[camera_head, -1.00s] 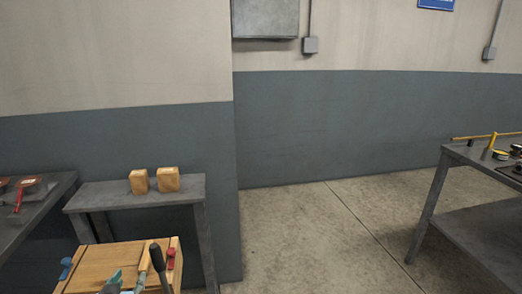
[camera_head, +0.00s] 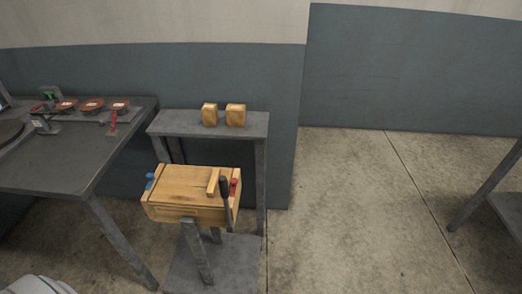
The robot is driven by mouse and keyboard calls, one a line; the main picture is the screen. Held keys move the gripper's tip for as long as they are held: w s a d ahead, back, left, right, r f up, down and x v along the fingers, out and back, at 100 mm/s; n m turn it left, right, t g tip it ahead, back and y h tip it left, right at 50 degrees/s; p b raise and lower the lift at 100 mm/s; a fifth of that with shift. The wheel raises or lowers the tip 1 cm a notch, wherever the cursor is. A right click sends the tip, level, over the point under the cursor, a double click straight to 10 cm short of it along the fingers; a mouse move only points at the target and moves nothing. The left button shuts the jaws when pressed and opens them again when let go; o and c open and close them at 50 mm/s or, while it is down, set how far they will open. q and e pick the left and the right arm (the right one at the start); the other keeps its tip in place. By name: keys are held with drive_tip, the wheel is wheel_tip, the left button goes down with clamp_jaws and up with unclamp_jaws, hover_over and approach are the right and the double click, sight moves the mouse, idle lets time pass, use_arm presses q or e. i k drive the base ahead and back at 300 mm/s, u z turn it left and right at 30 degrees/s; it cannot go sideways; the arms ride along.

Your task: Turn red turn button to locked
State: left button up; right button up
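A red turn button (camera_head: 234,187) sits at the right end of a wooden box (camera_head: 185,183), partly hidden behind a black upright handle (camera_head: 226,193). It is too small to tell whether it stands at locked. A blue turn button (camera_head: 149,181) is at the box's left end. A short wooden bar (camera_head: 213,182) stands up from the top near the handle. Neither of my grippers is in view.
The box is on a stand in front of a grey bench (camera_head: 190,124) bearing two wooden blocks (camera_head: 209,114) (camera_head: 235,115). A dark table (camera_head: 65,165) with red discs is on the left. Open concrete floor (camera_head: 345,220) lies to the right, with another table's leg at the far right.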

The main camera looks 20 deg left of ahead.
sight(233, 181)
drive_tip(key=u, duration=0.5)
drive_tip(key=k, duration=0.6)
drive_tip(key=u, duration=1)
drive_tip(key=i, duration=0.8)
drive_tip(key=z, duration=0.65)
drive_tip(key=i, duration=0.6)
drive_tip(key=z, duration=0.7)
